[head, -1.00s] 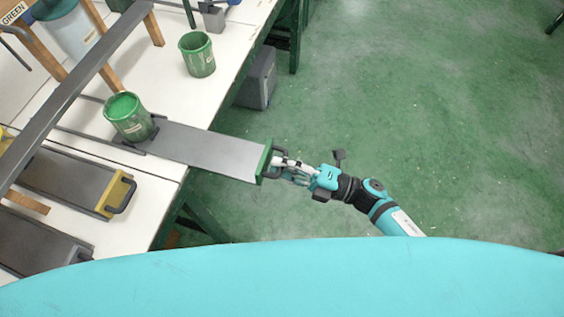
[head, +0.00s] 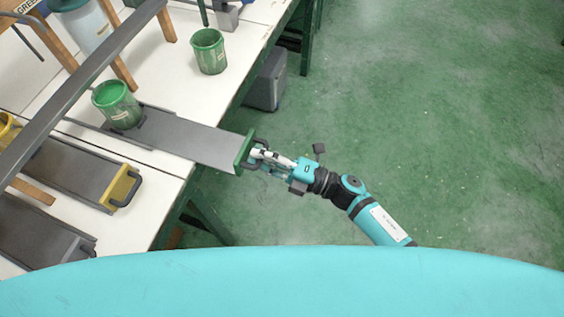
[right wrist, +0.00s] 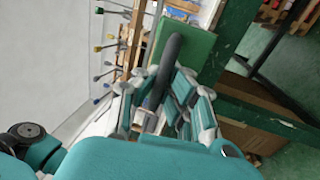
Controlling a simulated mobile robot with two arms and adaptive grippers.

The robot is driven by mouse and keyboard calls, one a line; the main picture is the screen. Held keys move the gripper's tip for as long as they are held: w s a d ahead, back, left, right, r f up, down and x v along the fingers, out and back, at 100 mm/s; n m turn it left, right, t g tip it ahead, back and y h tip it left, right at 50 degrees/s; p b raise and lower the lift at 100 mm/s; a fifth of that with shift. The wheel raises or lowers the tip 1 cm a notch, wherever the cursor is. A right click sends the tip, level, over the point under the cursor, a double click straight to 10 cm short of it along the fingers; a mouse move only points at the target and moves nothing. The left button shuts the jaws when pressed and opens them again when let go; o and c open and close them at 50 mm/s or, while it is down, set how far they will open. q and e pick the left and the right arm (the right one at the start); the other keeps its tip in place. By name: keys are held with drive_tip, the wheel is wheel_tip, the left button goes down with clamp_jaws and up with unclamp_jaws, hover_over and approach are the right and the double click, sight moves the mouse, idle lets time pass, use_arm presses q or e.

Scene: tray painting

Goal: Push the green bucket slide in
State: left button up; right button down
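The green bucket slide is a long grey metal tray (head: 196,141) with a green front plate (head: 245,151) and a dark handle (head: 260,157). It sticks out past the table's edge. A green bucket (head: 116,104) stands upright at its inner end. My right gripper (head: 262,156) is at the handle, its fingers on both sides. In the right wrist view the fingers (right wrist: 163,98) close around the dark curved handle (right wrist: 170,62), with the green plate (right wrist: 185,45) behind it. My left gripper is out of view.
A slide with a yellow front (head: 121,187) and another grey slide (head: 50,235) lie on the white table (head: 165,180). A second green bucket (head: 208,51) stands near the table's far edge. A grey rail (head: 85,80) crosses above. The green floor (head: 430,120) at right is clear.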

sight(206, 145)
drive_tip(key=f+b+x, duration=0.1)
drive_tip(key=x, duration=0.3)
drive_tip(key=b+x, duration=0.1)
drive_tip(key=x, duration=0.4)
drive_tip(key=f+b+x, duration=0.1)
drive_tip(key=x, duration=0.4)
drive_tip(key=shift+w+a+f+b, duration=0.1)
drive_tip(key=shift+a+f+b, duration=0.25)
drive_tip(key=shift+a, duration=0.05)
drive_tip(key=c, duration=2)
unclamp_jaws()
drive_tip(key=shift+c, duration=0.2)
drive_tip(key=o, duration=0.7)
drive_tip(key=shift+r, duration=0.1)
drive_tip(key=v, duration=1.2)
